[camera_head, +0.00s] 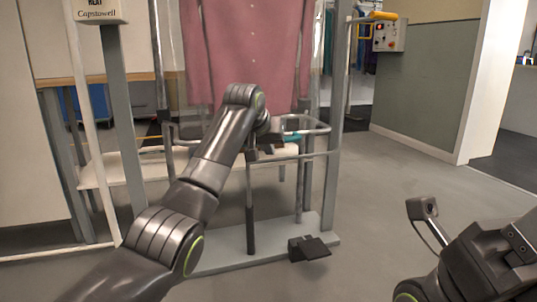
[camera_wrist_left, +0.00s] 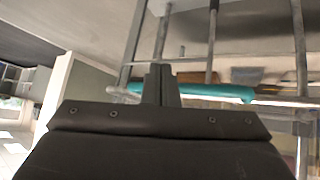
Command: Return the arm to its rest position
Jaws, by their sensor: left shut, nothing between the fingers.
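My left arm reaches up from the lower left in the head view. Its gripper (camera_head: 264,146) is in front of the rail stand, partly hidden by the wrist. In the left wrist view the fingers (camera_wrist_left: 159,84) are together with nothing between them. A teal bar-like item (camera_wrist_left: 215,91) lies behind the fingertips; whether they touch it cannot be told. A teal patch (camera_head: 291,137) also shows beside the gripper in the head view. My right arm is at the lower right, with the wrist body (camera_head: 490,262) visible; its fingers cannot be made out.
A pink shirt (camera_head: 250,50) hangs behind my left arm. The metal stand (camera_head: 336,130) has posts, a looped rail (camera_head: 305,122) and a grey base (camera_head: 230,258) close around the left gripper. A pale bench (camera_head: 120,168) is behind. Open floor (camera_head: 400,175) lies to the right.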

